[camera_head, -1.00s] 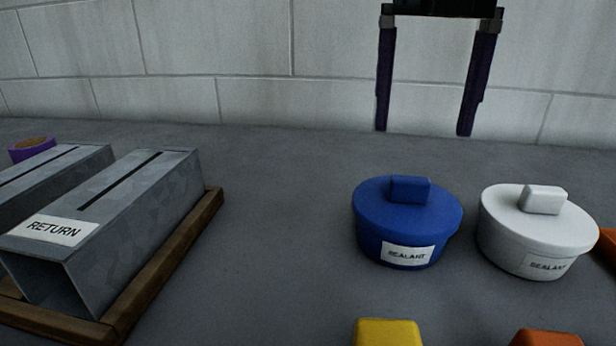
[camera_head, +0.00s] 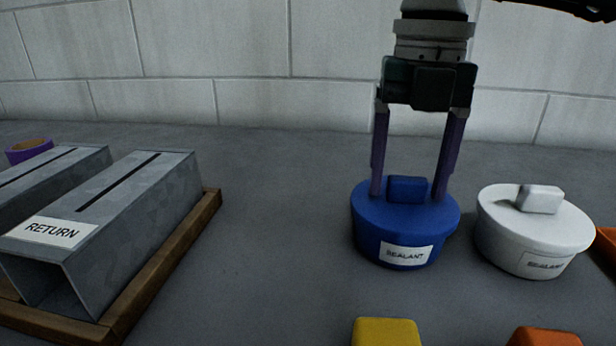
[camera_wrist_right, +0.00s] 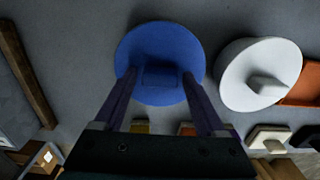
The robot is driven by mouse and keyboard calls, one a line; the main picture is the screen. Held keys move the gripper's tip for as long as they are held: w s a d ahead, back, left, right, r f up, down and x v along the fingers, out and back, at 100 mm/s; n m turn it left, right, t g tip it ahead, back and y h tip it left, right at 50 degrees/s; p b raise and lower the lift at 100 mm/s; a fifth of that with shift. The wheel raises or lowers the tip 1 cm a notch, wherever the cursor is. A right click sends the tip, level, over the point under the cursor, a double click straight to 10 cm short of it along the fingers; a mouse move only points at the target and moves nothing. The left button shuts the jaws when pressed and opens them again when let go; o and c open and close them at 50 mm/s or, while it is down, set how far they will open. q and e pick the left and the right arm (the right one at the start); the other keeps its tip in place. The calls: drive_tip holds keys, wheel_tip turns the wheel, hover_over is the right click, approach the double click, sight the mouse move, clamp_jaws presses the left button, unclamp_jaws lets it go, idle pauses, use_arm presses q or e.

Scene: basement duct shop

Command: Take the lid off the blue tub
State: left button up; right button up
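The blue tub (camera_head: 372,242) stands upright on the grey table with a "SEALANT" label on its front. Its round blue lid (camera_head: 375,208) is on it, with a block-shaped knob (camera_head: 408,189) on top. My right gripper (camera_head: 408,197) points down over the lid, open, with one purple finger on each side of the knob. I see gaps between fingers and knob. The right wrist view shows the blue lid (camera_wrist_right: 160,48) with the knob (camera_wrist_right: 160,77) between the open fingers. My left gripper is not in view.
A white lidded sealant tub (camera_head: 528,245) stands close on the right. Yellow (camera_head: 387,332) and orange (camera_head: 545,338) blocks show at the front edge. Grey metal ducts, one labelled "RETURN" (camera_head: 130,205), lie in a wooden tray (camera_head: 165,272) at left. The table between is clear.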

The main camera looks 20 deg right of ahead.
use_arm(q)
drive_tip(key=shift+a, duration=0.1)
use_arm(e)
drive_tip(key=c, duration=1.1)
